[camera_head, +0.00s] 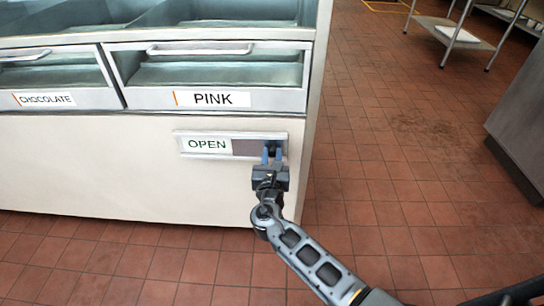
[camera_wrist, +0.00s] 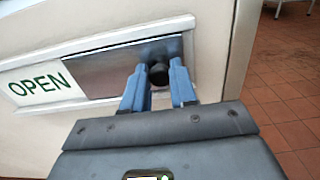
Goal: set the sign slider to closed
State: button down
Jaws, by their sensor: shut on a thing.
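The sign slider (camera_head: 243,146) is a grey plate in a pale frame on the front of the counter, below the drawer labelled PINK. It covers the right part of the sign, and the green word OPEN (camera_head: 207,145) shows at the left. In the wrist view the slider plate (camera_wrist: 115,69) has a dark round knob (camera_wrist: 158,73) near its right end. My gripper (camera_head: 271,152) is at the right end of the sign. Its blue fingers (camera_wrist: 158,82) stand on either side of the knob and are shut on it. What lies behind the plate is hidden.
Above are glass-fronted drawers with handles, labelled CHOCOLATE (camera_head: 45,99) and PINK (camera_head: 212,99). The counter's edge is just right of the sign. Tiled floor (camera_head: 370,170) lies open to the right, with a dark cabinet (camera_head: 522,125) and metal shelf (camera_head: 455,33) beyond.

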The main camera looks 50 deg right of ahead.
jog(key=shift+w, duration=0.1)
jog(key=w+a, duration=0.3)
jog(key=w+a+b, duration=0.1)
jog(key=w+a, duration=0.2)
jog(key=w, duration=0.1)
jog(key=w+a+b, duration=0.1)
jog(key=w+a, duration=0.2)
jog(key=w, duration=0.1)
jog(key=shift+w, duration=0.1)
jog(key=shift+w+a+b, duration=0.35)
jog(key=shift+w+a, duration=0.05)
jog(key=shift+w, duration=0.15)
jog(key=c, duration=0.9)
grip_release()
jog(key=shift+a, duration=0.1)
jog(key=p+v, duration=0.1)
jog(key=v, duration=0.6)
jog(key=shift+s+a+p, duration=0.25)
jog(key=shift+p, duration=0.1)
